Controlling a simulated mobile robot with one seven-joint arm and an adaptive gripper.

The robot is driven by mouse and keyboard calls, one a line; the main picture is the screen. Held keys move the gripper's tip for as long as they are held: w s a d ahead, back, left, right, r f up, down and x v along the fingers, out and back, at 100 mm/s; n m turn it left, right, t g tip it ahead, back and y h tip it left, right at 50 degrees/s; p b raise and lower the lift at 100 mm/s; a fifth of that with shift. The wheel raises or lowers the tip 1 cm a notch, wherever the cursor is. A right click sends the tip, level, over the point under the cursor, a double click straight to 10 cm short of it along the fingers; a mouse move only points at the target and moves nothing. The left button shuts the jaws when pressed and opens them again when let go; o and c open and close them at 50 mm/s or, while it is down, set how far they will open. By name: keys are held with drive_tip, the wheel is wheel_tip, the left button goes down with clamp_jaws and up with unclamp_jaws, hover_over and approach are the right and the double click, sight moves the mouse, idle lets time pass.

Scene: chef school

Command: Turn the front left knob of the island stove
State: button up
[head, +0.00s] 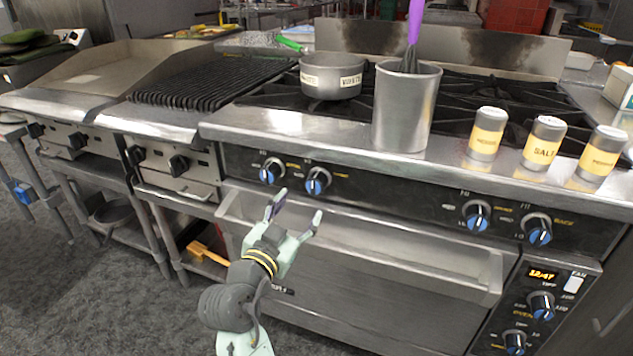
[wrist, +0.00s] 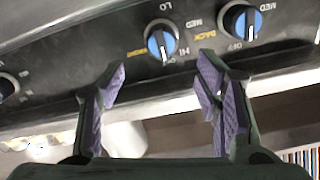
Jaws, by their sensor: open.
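On the stove's black front panel, the knob with the yellow FRONT label is blue and black; it shows in the head view (head: 317,180) and in the wrist view (wrist: 162,40). To its left in the head view is the similar knob labelled BACK (head: 271,171); the wrist view, where lettering is upside down, shows this knob on the right (wrist: 242,20). My gripper (head: 297,210) is open and empty, below and in front of these two knobs. In the wrist view its purple-padded fingers (wrist: 163,76) are apart, with the FRONT knob just beyond the gap between their tips, not between the pads.
A metal ledge (head: 390,262) juts out above the oven door, below the knobs. On the stove top stand a saucepan (head: 332,76), a tall metal pot (head: 404,110) and labelled shakers (head: 543,143). More knobs (head: 477,215) are on the right. Floor is free at lower left.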

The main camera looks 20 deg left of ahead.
sight(313, 187)
drive_tip(key=w+p, duration=0.2)
drive_tip(key=w, duration=0.8)
drive_tip(key=shift+d+r, duration=0.1)
drive_tip(key=shift+d, duration=0.05)
drive_tip(key=shift+c, duration=0.3)
drive_tip(key=c, duration=1.1)
